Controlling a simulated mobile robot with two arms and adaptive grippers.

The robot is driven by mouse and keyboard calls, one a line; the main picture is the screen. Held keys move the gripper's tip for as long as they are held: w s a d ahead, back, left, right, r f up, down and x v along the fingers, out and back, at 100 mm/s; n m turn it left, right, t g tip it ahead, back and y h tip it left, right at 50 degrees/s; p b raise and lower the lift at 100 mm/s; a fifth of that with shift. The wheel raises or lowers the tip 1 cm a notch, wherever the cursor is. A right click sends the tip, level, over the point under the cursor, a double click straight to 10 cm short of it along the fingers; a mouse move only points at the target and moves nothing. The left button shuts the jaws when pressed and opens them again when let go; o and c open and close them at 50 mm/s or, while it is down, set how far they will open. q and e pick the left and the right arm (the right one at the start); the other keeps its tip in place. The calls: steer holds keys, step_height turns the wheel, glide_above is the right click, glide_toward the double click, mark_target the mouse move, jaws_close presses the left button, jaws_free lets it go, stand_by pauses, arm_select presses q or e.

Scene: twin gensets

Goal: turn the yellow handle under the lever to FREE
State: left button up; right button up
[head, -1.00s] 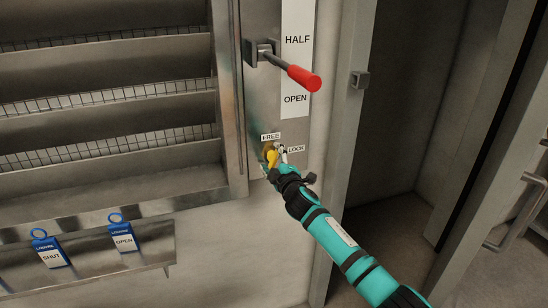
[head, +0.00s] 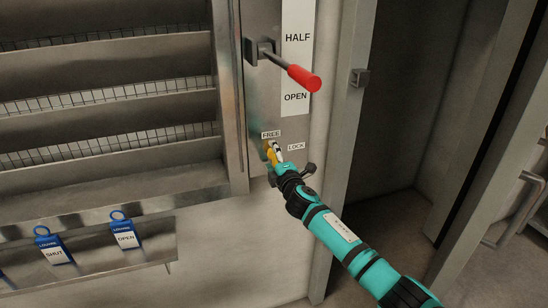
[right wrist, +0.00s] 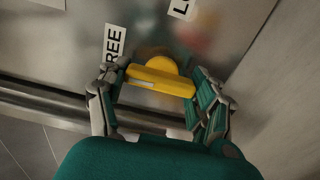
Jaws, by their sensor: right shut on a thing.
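The yellow handle (head: 271,154) is on the metal panel below the red-tipped lever (head: 304,78). The FREE label (head: 271,134) is just above it and the LOCK label (head: 296,147) is to its right. My right gripper (head: 275,153) is shut on the handle and partly covers it. In the right wrist view, the yellow handle (right wrist: 160,80) lies crosswise between the two fingers, one end beside the partly hidden FREE label (right wrist: 113,45). My left gripper is not in view.
A white strip (head: 297,60) reading HALF and OPEN runs beside the lever. Louvre slats (head: 110,105) are at the left, with blue tags (head: 124,236) hanging below. A door frame (head: 350,150) stands close to the right of my arm.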

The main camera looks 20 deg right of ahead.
steer(key=shift+f, duration=0.1)
steer(key=o, duration=1.2)
steer(key=shift+s, duration=0.1)
steer(key=s, duration=1.2)
steer(key=shift+d, duration=0.2)
steer(key=shift+w, duration=0.1)
